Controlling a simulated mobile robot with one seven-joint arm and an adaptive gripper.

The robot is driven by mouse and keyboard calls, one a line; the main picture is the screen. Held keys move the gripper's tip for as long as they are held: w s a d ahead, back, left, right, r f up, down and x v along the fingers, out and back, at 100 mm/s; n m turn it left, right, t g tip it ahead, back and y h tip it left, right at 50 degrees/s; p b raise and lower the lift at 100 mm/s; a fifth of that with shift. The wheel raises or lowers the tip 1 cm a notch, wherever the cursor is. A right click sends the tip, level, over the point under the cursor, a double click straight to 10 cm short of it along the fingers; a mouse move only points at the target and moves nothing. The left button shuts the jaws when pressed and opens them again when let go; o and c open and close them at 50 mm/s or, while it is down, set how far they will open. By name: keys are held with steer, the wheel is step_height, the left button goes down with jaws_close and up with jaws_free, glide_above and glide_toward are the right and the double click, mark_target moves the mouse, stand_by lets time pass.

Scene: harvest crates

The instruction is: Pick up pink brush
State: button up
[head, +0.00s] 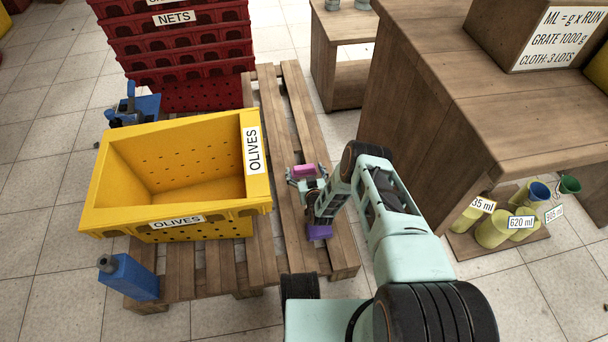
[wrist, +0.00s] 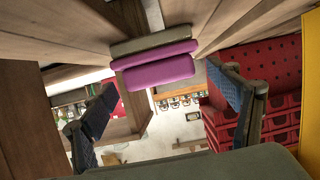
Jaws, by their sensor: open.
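The pink brush (head: 304,170) shows in the head view as a small pink block by the end of my gripper (head: 307,180), over the pallet to the right of the yellow crate. In the wrist view the brush (wrist: 155,63) is a magenta bar with a grey-olive strip along its upper side. It appears beyond and between my two spread fingers (wrist: 160,82), with a visible gap to each. My gripper is open and holds nothing. In the head view my gripper hides part of the area around the brush.
A purple block (head: 320,232) lies on the wooden pallet (head: 283,240) near my wrist. The yellow OLIVES crate (head: 100,205) stands close on the left. Red NETS crates (head: 190,60) are stacked behind. A blue bottle (head: 130,276) stands front left. A wooden table (head: 430,95) rises at right.

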steer(key=shift+w+a+f, duration=0.15)
steer(key=shift+w+f, duration=0.1)
steer(key=shift+w, duration=0.3)
steer(key=c, duration=1.2)
steer(key=shift+r, duration=0.1)
steer(key=shift+c, duration=0.2)
